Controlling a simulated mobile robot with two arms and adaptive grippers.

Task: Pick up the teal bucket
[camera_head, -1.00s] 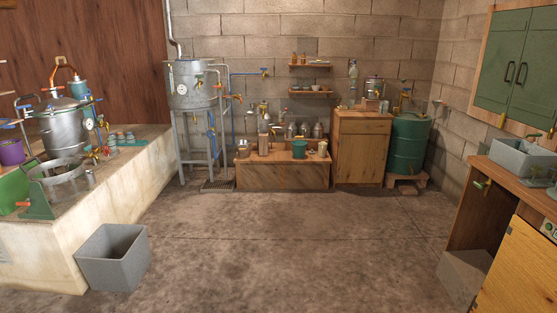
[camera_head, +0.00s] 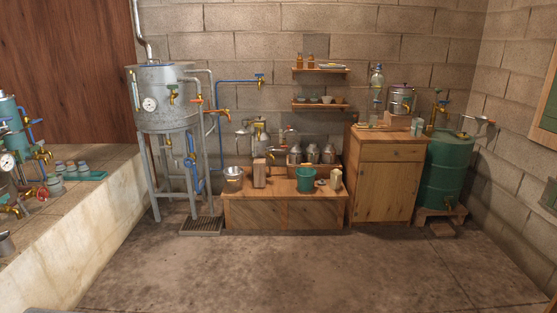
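The teal bucket (camera_head: 306,180) stands upright on the low wooden bench (camera_head: 254,213) against the back wall, near the bench's right half. It looks small and open-topped. A small pale box (camera_head: 336,179) stands to its right, with a small dark item between them. Milk-can-like metal vessels stand behind it. Neither of my grippers shows in the head view.
A metal bucket (camera_head: 233,178) stands at the bench's left end. A grey tank on legs (camera_head: 164,97) is to the left, a wooden cabinet (camera_head: 385,180) and a green drum (camera_head: 448,170) to the right. The concrete floor (camera_head: 300,272) ahead is clear.

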